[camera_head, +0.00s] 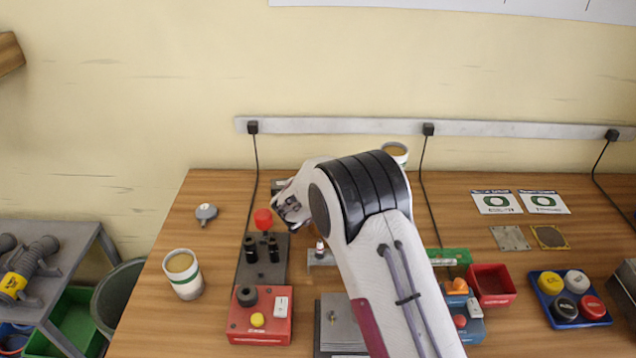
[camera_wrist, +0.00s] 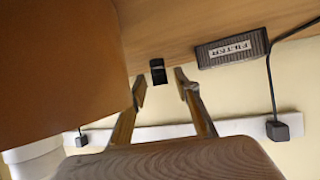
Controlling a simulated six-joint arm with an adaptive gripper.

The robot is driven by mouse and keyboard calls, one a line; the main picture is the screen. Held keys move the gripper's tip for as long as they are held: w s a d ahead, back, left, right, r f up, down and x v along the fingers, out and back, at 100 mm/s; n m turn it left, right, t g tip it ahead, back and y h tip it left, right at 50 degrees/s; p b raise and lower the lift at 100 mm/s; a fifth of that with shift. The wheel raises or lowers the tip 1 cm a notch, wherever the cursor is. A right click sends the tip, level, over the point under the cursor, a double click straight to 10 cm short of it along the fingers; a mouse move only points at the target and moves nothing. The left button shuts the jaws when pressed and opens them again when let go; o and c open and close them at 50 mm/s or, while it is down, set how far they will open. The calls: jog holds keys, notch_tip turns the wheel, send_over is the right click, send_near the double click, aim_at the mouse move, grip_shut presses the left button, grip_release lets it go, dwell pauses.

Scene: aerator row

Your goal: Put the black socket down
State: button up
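In the wrist view, a small black piece (camera_wrist: 157,72) with a pale band, which looks like the black socket, shows against the wooden table between my two fingertips. Gaps show on both sides of it, so neither finger touches it. My gripper (camera_wrist: 161,88) is open. In the head view my gripper (camera_head: 290,210) is at the back of the table, partly hidden by my own arm, and the black piece cannot be made out there.
A black box labelled FILTER (camera_wrist: 232,49) lies beside the fingers, near the wall rail (camera_wrist: 235,126). A red knob (camera_head: 263,219) and a dark block (camera_head: 262,272) with black posts stand close to my gripper.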

jog(key=shift+v, duration=2.9)
jog(key=shift+r, duration=0.55)
jog(key=s+d+r+n+y, duration=0.1)
jog(key=s+r+y, duration=0.4)
jog(key=r, duration=0.7)
jog(key=s+d+r+n+g, duration=0.1)
jog(key=s+d+r, duration=0.1)
jog(key=s+r, duration=0.3)
jog(key=s+d+r+n+g, duration=0.1)
jog(key=s+d+r, duration=0.1)
jog(key=s, duration=0.5)
jog(key=s+d+f+g+h, duration=0.1)
jog(key=s+d, duration=0.4)
jog(key=s, duration=0.5)
jog(key=s+d+f+g, duration=0.1)
jog(key=s+d, duration=0.3)
jog(key=s, duration=0.7)
jog(key=s+d+f+g+h, duration=0.1)
jog(key=s+d, duration=0.4)
jog(key=s, duration=0.5)
jog(key=shift+s+d+f+m+g+h, duration=0.3)
jog(key=shift+s+f+m+g, duration=0.1)
jog(key=shift+g, duration=0.3)
